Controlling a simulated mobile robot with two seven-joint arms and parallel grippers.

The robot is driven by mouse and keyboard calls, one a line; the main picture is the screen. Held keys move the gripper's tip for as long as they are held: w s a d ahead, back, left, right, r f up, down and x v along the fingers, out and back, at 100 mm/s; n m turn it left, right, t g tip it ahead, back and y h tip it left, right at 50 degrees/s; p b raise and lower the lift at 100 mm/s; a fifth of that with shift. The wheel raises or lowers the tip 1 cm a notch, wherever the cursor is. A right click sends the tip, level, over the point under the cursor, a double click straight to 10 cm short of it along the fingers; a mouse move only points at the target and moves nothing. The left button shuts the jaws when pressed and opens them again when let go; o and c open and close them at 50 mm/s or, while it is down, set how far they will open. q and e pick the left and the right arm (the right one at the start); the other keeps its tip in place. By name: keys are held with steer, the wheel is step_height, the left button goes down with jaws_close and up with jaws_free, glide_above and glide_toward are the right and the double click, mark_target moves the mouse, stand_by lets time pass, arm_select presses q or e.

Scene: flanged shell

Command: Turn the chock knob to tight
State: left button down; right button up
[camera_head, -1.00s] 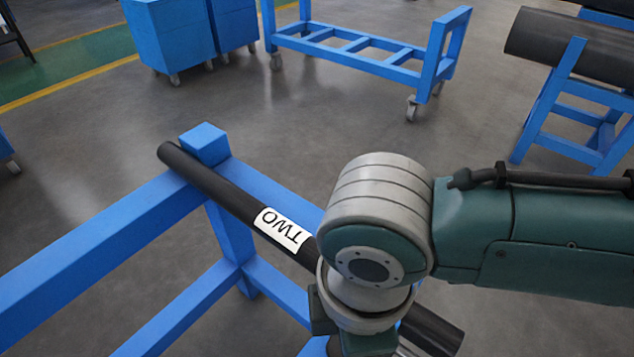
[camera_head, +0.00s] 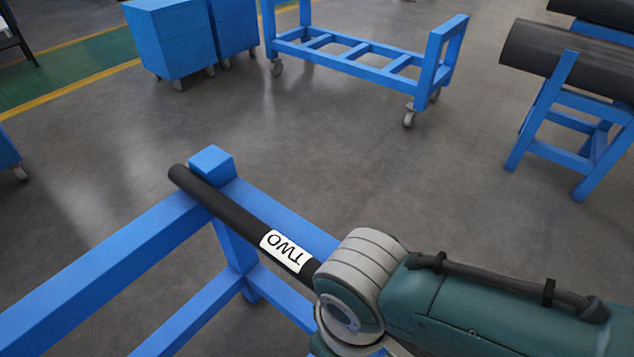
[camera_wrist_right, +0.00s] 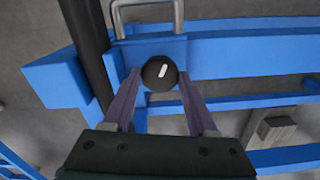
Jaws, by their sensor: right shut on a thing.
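The chock knob (camera_wrist_right: 160,73) is a round black knob with a short white mark, in the upper middle of the right wrist view. The mark stands nearly upright, leaning slightly right at its top. The knob sits at a blue block (camera_wrist_right: 150,46) on the blue frame. My right gripper (camera_wrist_right: 160,80) is shut on the knob, one finger on each side. In the head view my right wrist is at the lower middle; its fingers and the knob are hidden or out of frame. My left gripper is not in view.
A black pipe labelled TWO (camera_head: 236,217) lies across the blue stand (camera_head: 110,270), with an upright blue post end beside it. A grey metal loop (camera_wrist_right: 148,14) rises above the blue block. A blue trolley (camera_head: 350,62) and cabinets (camera_head: 180,45) stand beyond open floor.

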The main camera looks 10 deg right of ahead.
steer(key=m+p, duration=0.1)
steer(key=m, duration=0.4)
steer(key=shift+r+m, duration=0.1)
steer(key=shift+m, duration=0.2)
steer(key=shift+m+p, duration=0.45)
steer(key=shift+m, duration=1.75)
steer(key=o, duration=1.4)
step_height(320, 180, up, 10)
steer(key=p, duration=0.7)
